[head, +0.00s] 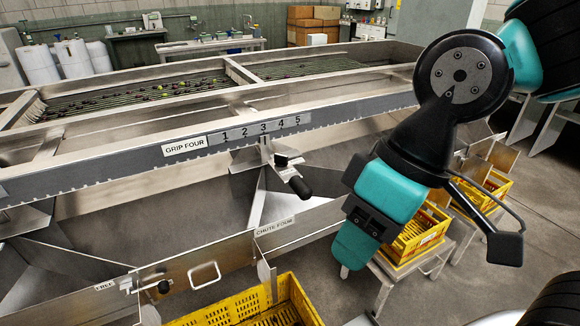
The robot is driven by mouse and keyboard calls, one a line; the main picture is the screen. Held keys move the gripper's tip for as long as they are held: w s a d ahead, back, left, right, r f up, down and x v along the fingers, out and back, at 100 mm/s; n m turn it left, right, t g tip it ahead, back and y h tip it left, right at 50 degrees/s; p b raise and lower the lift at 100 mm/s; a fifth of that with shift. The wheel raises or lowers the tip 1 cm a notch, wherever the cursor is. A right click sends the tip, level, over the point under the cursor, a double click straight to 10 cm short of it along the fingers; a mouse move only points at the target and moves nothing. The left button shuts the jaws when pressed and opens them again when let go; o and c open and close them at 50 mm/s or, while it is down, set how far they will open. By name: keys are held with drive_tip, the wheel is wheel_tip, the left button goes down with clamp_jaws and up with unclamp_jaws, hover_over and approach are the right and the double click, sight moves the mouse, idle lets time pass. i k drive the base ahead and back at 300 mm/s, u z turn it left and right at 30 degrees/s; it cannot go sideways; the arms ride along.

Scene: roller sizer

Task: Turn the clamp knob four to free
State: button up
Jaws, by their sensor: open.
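The slider under the numbered scale carries a black handle (297,185) that sticks out toward me. A small dark knob (284,160) sits on the bracket just above it, below the figures 3 and 4. It seems to be the clamp knob; its turn angle is too small to read. A label reading GRIP FOUR (184,146) is on the rail to the left. My gripper (356,248) is right of and below the handle in the picture, apart from it, pointing down and left. It is open and holds nothing; its fingertips are hard to make out.
The scale plate (262,130) runs 1 to 5 on the rail. Below is a metal chute labelled CHUTE FOUR (274,227). Yellow crates stand underneath (238,305) and at right (417,235). Another black knob (163,287) is on the lower left panel. Floor is clear at right.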

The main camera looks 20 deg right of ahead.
sight(281, 161)
drive_tip(key=k, duration=0.1)
drive_tip(key=u, duration=2.6)
drive_tip(key=k, duration=1.15)
drive_tip(key=z, duration=1.35)
drive_tip(key=i, duration=0.95)
